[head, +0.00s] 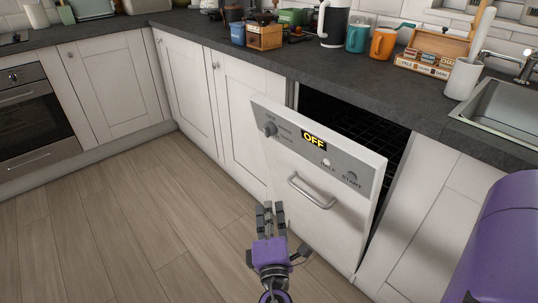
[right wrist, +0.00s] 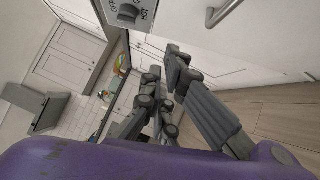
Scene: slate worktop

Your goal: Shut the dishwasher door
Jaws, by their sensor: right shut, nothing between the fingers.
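The dishwasher door (head: 330,205) is ajar, its top edge tilted out from the counter front. Its grey control panel has a knob, buttons and an "OFF" display (head: 314,140). A bar handle (head: 311,190) sits below the panel; it also shows in the right wrist view (right wrist: 226,12). The dark interior with a rack (head: 345,120) shows behind the door. My right gripper (head: 269,208) is shut and empty, in front of the door's left part and below the handle's level. I cannot tell whether it touches the door. My left gripper is not in view.
A slate worktop (head: 370,90) runs above the dishwasher, with mugs, a kettle and a wooden box on it. White cabinets (head: 240,120) flank the opening. An oven (head: 35,115) stands at the left. The wooden floor (head: 120,220) is clear.

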